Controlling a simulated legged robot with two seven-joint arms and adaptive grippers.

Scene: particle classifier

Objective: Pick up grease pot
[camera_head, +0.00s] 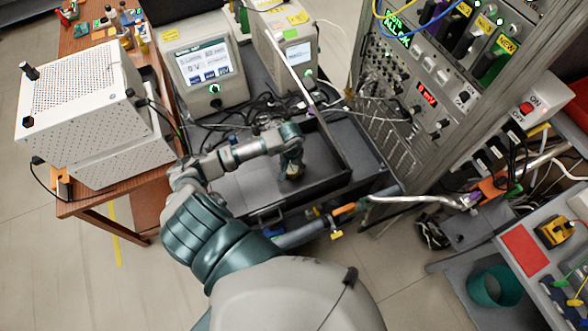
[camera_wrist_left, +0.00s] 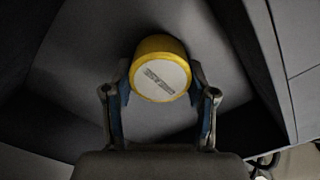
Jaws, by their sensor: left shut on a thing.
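The grease pot (camera_wrist_left: 162,78) is a small round yellow pot with a whitish labelled lid. In the left wrist view it sits between the two fingers of my left gripper (camera_wrist_left: 161,95), which is shut on it. In the head view my left gripper (camera_head: 292,170) reaches down into a dark open tray (camera_head: 335,180), and a bit of yellow shows at its tip. Most of the pot is hidden there by the gripper. I cannot tell whether the pot still touches the tray floor. My right gripper is not in view.
Tray walls stand close around the left gripper. Cables (camera_head: 265,125) lie behind it, near two screened instruments (camera_head: 204,75). A white perforated box (camera_head: 85,85) stands on a wooden table at left. An instrument rack (camera_head: 420,80) and metal pipe (camera_head: 415,200) are at right.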

